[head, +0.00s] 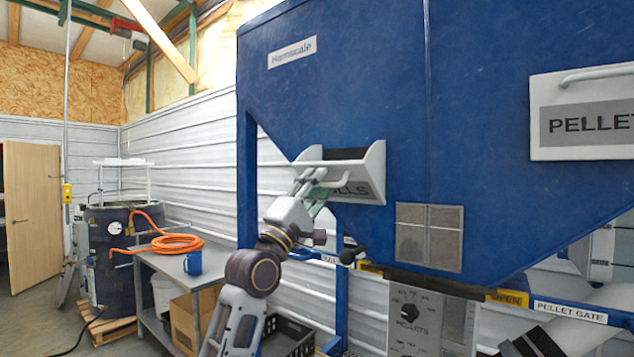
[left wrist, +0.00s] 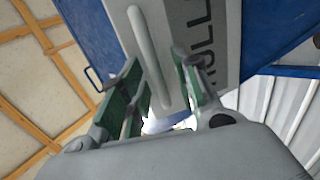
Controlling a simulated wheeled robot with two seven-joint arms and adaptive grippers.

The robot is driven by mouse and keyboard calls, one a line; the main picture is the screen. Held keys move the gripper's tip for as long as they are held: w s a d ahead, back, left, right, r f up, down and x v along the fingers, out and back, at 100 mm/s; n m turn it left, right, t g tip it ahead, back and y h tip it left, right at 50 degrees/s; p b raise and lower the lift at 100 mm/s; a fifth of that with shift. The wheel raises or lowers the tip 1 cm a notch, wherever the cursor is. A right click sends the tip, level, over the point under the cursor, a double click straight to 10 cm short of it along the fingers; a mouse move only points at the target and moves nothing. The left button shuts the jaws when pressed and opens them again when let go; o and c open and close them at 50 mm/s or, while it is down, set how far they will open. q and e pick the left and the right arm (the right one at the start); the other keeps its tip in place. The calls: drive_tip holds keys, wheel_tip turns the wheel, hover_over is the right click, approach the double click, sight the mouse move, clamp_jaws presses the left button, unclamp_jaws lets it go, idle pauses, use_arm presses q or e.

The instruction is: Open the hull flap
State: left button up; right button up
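The hull flap (head: 352,186) is a light grey panel with side cheeks, low on the left slope of the blue hopper (head: 370,80). It is tilted outward at the top, and a dark gap (head: 343,154) shows behind its upper edge. Its lettering is partly hidden by my left gripper (head: 312,187), which is at the flap's left front. In the left wrist view the flap's bar handle (left wrist: 150,55) runs between the green-padded fingers of the left gripper (left wrist: 164,92). The fingers are apart; I cannot tell whether either touches the handle. I do not make out my right gripper.
A white pellet panel (head: 585,112) with a handle is at the right of the hopper. A mesh window (head: 429,237) and a control box (head: 428,314) are below. A workbench (head: 150,262) with an orange hose (head: 172,243) and blue mug (head: 192,263) stands at left.

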use_arm(q)
drive_tip(key=shift+w+d+r, duration=0.1)
drive_tip(key=shift+w+r, duration=0.05)
clamp_jaws()
idle(0.4)
